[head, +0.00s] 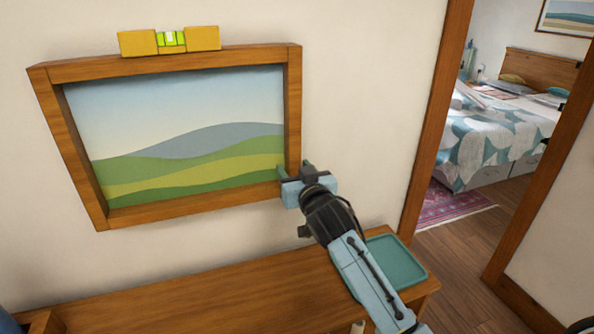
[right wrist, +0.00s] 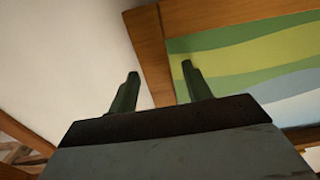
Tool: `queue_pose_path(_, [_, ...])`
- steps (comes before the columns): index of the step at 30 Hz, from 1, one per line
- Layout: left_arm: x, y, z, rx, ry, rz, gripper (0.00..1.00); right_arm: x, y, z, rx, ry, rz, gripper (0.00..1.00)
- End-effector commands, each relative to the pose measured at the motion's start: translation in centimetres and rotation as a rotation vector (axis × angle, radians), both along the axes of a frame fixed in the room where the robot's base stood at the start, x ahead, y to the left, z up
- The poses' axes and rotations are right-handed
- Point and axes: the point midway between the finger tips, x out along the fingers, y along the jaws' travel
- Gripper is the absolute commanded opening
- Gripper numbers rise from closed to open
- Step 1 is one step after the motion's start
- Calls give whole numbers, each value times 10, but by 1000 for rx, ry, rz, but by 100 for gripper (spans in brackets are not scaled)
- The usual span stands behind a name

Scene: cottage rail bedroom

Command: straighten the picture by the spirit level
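A wooden-framed landscape picture (head: 70,125) hangs on the wall in the head view. Its top edge slants up to the right in this view; the camera's angle makes true tilt hard to judge. A yellow spirit level (head: 137,43) with a green vial rests on the top edge; the bubble's exact position is too small to read. My right gripper (head: 296,171) is at the lower right corner of the frame. In the right wrist view its fingers (right wrist: 158,88) are apart, with the frame's side bar (right wrist: 152,50) showing between them. Contact cannot be told. My left gripper is not visible.
A wooden cabinet top (head: 230,290) lies below the picture, with a green tray (head: 398,260) at its right end, near my right arm. A doorway at the right opens onto a room with a bed (head: 490,135) and a rug. The wall around the picture is bare.

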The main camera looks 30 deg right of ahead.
Motion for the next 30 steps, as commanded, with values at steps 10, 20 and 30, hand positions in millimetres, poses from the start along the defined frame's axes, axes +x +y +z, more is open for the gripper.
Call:
queue_pose_path(10, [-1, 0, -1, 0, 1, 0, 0, -6, 1, -1, 0, 1, 0, 49])
queue_pose_path(20, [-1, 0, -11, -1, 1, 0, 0, -61, 9, -2, 2, 0, 0, 49])
queue_pose_path(30, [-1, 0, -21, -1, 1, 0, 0, -119, 19, -2, 0, 1, 0, 49])
